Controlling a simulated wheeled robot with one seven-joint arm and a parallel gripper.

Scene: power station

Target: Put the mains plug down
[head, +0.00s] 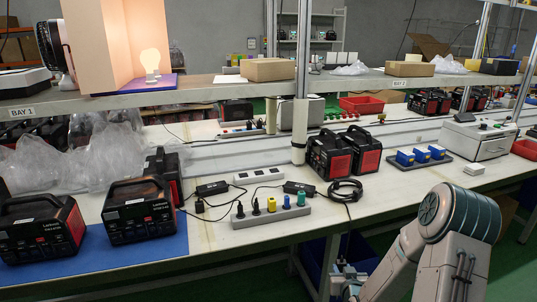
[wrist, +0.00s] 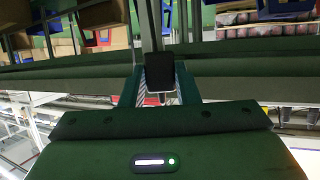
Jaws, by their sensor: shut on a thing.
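My gripper (wrist: 160,88) is shut on a dark, blocky thing, which I take to be the mains plug (wrist: 159,73). It sits between the two fingertips in the wrist view; its pins cannot be made out. In the head view my gripper (head: 347,271) is low, below the workbench's front edge and beside the blue bin under it. The plug cannot be made out there. The workbench top (head: 375,194) is above and behind my gripper.
A grey power strip (head: 285,216) holds several plugs near the front edge. Black power adapters (head: 212,188), a coiled black cable (head: 345,190) and black-and-red power stations (head: 140,212) stand on the bench. A tray of blue blocks (head: 420,158) lies right. The front right bench top is clear.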

